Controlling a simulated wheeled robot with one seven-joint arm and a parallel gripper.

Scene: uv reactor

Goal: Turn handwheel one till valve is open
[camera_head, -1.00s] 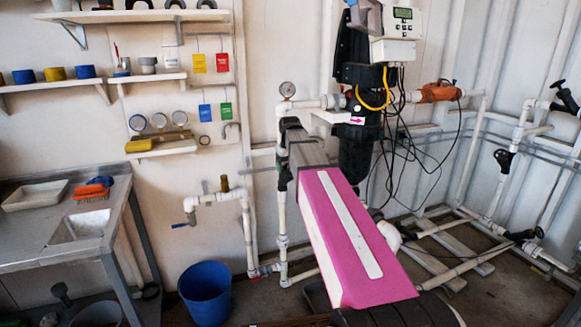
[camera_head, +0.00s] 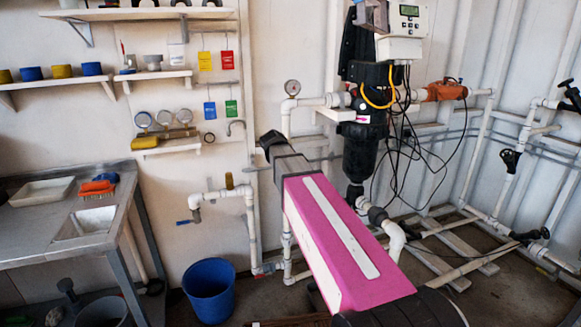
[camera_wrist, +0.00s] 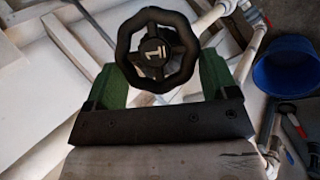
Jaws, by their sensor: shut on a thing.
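Handwheel one (camera_wrist: 155,50) is a black lobed wheel with a white "1" on its hub, in the upper middle of the wrist view. My gripper (camera_wrist: 161,66) has its two green fingers on opposite sides of the wheel and is shut on it. In the head view my gripper (camera_head: 268,143) is at the far end of my pink arm, seen from behind. The handwheel cannot be made out there. Whether the valve is open or shut cannot be told.
White pipes (camera_head: 248,220) and a pressure gauge (camera_head: 292,87) surround my gripper. A black reactor housing with hanging cables (camera_head: 410,140) stands right of my arm. A blue bucket (camera_head: 209,290) is on the floor; a metal sink bench (camera_head: 60,245) is at left.

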